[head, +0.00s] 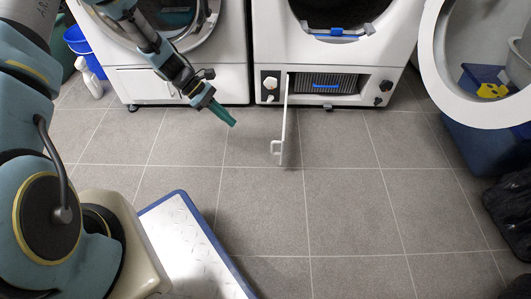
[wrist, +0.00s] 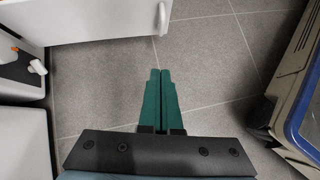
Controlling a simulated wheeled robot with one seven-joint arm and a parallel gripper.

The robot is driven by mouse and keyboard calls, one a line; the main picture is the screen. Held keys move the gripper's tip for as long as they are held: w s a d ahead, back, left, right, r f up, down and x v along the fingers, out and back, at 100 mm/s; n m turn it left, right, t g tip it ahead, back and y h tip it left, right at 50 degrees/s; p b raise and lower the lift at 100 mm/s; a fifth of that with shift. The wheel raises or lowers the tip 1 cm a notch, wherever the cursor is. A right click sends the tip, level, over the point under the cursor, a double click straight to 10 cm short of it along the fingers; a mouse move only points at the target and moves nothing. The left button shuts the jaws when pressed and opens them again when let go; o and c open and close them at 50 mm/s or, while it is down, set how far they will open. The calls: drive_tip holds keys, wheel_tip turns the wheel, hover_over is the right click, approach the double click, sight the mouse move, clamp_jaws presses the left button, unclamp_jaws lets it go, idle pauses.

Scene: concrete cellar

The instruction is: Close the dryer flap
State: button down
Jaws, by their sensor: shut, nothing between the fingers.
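The dryer (head: 335,40) is the white machine on the right. Its low flap (head: 286,118) stands open, swung out from the left side of the opening and seen nearly edge-on. A small white handle (head: 276,147) sits at its free end. The open compartment shows a dark grille with a blue strip (head: 326,85). My gripper (head: 233,123) is shut and empty, left of the flap and apart from it. In the wrist view, the green fingers (wrist: 160,72) lie together over the floor; the white flap (wrist: 90,18) and its handle (wrist: 162,18) are at the top.
Another white machine (head: 140,85) stands left of the dryer, with a white bottle (head: 92,82) and blue bucket (head: 77,40) beside it. The dryer's round door (head: 432,55) hangs open at right, above a blue container (head: 470,150). A black bag (head: 510,210) lies at far right. The middle floor is clear.

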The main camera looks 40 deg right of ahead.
drive_tip(key=s+d+r+b+x, duration=0.1)
drive_tip(key=b+x, duration=0.5)
drive_tip(key=x, duration=0.7)
drive_tip(key=shift+s+r, duration=0.4)
drive_tip(key=shift+r, duration=0.15)
drive_tip(key=shift+d, duration=0.1)
